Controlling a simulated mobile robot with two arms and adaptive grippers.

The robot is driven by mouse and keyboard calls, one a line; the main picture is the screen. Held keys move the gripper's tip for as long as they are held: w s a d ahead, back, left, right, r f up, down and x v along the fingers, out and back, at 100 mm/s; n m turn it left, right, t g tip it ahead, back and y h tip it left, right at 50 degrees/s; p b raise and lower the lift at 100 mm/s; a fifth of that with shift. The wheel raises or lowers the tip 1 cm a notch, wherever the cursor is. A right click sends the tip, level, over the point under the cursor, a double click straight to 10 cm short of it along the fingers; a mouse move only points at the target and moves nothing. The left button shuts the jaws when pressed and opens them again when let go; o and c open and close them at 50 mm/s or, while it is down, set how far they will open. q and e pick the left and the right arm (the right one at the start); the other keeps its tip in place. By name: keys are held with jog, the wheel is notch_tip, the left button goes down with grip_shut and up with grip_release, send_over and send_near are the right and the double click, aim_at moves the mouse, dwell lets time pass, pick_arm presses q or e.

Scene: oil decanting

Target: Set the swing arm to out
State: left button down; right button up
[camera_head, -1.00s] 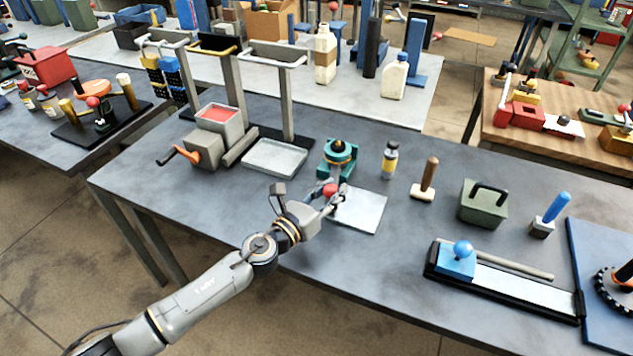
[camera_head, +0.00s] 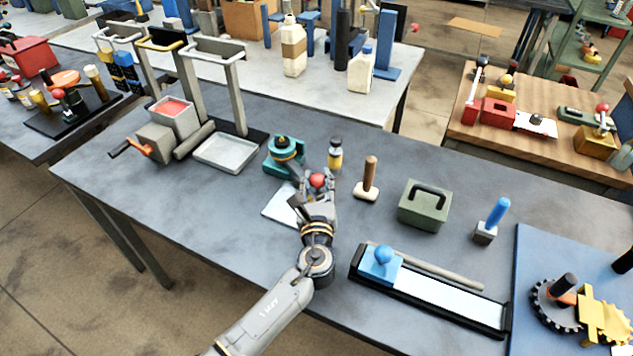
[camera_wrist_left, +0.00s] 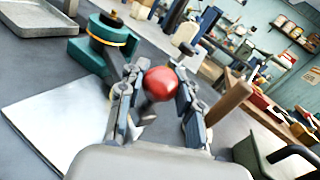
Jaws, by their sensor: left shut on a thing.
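The swing arm's teal base (camera_head: 284,160) stands on the grey table, with a dark hub on top and a grey arm reaching right and toward me. A red ball knob (camera_head: 317,180) is at the arm's end. My left gripper (camera_head: 318,184) is shut around the knob, just in front of the small yellow bottle. In the left wrist view the red knob (camera_wrist_left: 160,83) sits between both fingers, with the teal base (camera_wrist_left: 92,57) to the left. The fingers hide part of the arm. My right gripper is not in view.
A white sheet (camera_head: 278,204) lies left of my gripper. A yellow bottle (camera_head: 335,157) stands behind it and a wooden-handled stamp (camera_head: 368,184) to its right. A green box (camera_head: 424,205) and a blue-knobbed slide (camera_head: 380,264) are further right. A metal tray (camera_head: 226,155) is left.

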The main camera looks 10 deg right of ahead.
pick_arm(q)
jog(key=shift+d+f, duration=0.1)
jog(key=shift+d, duration=0.25)
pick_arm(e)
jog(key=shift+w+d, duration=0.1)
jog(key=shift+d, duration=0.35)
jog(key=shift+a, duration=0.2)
pick_arm(q)
jog(key=c, duration=1.1)
grip_release()
jog(key=shift+o, duration=0.9)
jog(key=shift+d, duration=0.1)
jog(key=s, duration=0.4)
jog(key=s+a, duration=0.1)
jog(key=s, duration=0.3)
jog(key=s+a, duration=0.1)
jog(key=s, duration=0.3)
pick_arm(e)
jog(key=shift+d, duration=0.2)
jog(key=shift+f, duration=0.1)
